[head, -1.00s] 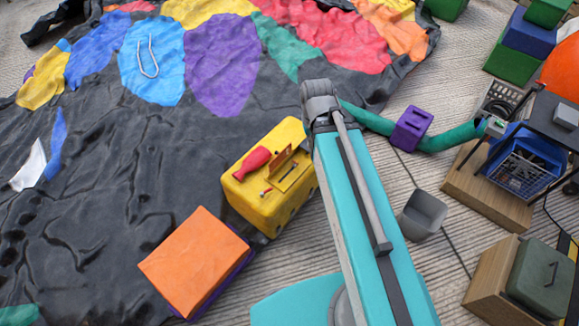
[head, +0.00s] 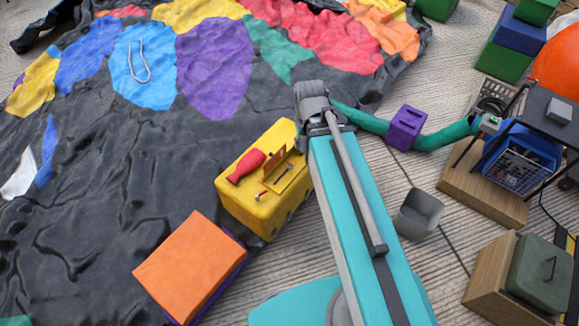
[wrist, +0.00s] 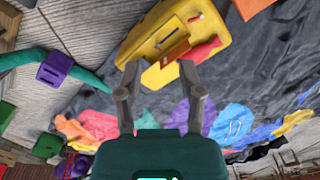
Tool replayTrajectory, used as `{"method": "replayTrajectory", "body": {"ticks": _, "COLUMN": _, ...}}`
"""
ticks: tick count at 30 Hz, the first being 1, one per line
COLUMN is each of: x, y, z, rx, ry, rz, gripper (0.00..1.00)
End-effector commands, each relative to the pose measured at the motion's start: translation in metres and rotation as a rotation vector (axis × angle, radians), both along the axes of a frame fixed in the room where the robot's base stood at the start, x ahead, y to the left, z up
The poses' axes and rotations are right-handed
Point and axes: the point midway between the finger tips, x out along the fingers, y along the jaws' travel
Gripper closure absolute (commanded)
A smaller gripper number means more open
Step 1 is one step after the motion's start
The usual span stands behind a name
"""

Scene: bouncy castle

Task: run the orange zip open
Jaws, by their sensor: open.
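I cannot make out an orange zip in either view. The black sheet of the castle (head: 100,200), with coloured patches, lies flat and wrinkled at the left and back in the head view. A yellow block (head: 234,196) stands at its edge, with a red handle-like thing (head: 246,166), a brown flap and a small peg on top. The yellow block also fills the upper middle of the wrist view (wrist: 150,40). My gripper (wrist: 158,68) is open there, its fingers apart below the block in the picture.
An orange block (head: 190,262) sits at the front left. A purple block (head: 406,128) touches a green tube (head: 445,140) right of my arm. A grey bin (head: 418,213), a blue basket (head: 520,165) and wooden boxes stand at the right. Ribbed floor near the bin is clear.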

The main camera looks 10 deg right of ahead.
Motion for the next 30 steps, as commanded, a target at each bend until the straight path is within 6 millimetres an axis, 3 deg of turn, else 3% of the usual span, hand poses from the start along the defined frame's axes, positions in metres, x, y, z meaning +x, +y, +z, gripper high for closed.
{"method": "replayTrajectory", "body": {"ticks": 1, "x": 0.006, "y": 0.0, "z": -0.015, "rx": 0.004, "ry": -0.005, "rz": 0.009, "gripper": 0.5}}
{"method": "replayTrajectory", "body": {"ticks": 30, "x": 0.109, "y": -0.01, "z": -0.182, "rx": 0.075, "ry": -0.158, "rz": 0.237, "gripper": 0.5}}
